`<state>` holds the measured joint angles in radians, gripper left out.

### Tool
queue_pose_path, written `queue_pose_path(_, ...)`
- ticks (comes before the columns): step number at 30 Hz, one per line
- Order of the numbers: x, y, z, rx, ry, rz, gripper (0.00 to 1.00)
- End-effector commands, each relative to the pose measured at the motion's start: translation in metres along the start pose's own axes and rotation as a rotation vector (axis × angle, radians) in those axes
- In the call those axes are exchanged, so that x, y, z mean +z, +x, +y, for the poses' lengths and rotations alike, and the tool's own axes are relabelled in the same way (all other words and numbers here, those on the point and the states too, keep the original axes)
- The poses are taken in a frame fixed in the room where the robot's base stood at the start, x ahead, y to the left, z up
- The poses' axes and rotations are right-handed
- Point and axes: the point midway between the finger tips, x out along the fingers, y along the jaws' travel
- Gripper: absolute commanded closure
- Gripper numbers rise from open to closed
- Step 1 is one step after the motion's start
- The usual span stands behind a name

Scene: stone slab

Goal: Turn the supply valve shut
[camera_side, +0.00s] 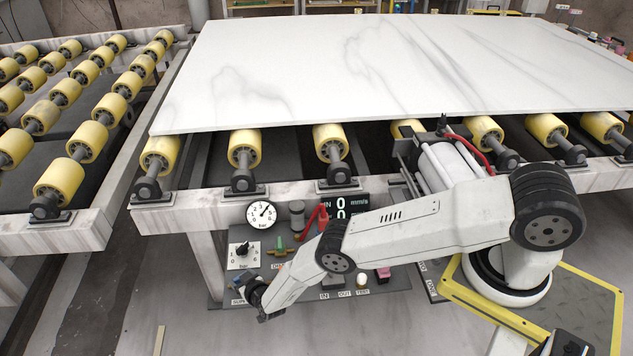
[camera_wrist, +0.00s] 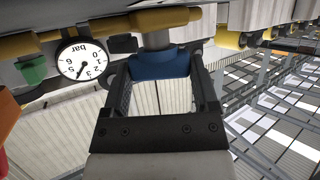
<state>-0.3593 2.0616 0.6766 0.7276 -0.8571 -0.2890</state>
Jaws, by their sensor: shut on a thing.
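A blue handle (camera_wrist: 160,65) sits at the end of a grey stem in the wrist view, between the two fingers of my gripper (camera_wrist: 160,80). The fingers are shut on it, one on each side. In the side view, my gripper (camera_side: 252,289) is at the lower left of the control panel, where a bit of the blue handle (camera_side: 239,284) shows. The handle's label cannot be read in full. A green valve handle (camera_side: 279,246) stands on the panel higher up; it also shows in the wrist view (camera_wrist: 30,68).
A pressure gauge (camera_side: 261,215) stands above the panel, with a black knob (camera_side: 243,249) below it. A red lever (camera_side: 311,219) and a digital display (camera_side: 345,204) are close to my forearm. A marble slab (camera_side: 350,65) lies on yellow rollers behind.

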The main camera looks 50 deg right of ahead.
Motion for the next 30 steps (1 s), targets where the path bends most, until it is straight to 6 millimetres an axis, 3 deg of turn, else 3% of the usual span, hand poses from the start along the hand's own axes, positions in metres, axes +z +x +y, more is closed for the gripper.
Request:
queue_pose_path(18,-0.004,0.0026,0.003,-0.182,-0.072,0.004,0.82)
queue_pose_path(30,-0.0037,0.0022,0.0027,-0.204,-0.078,0.003,0.82)
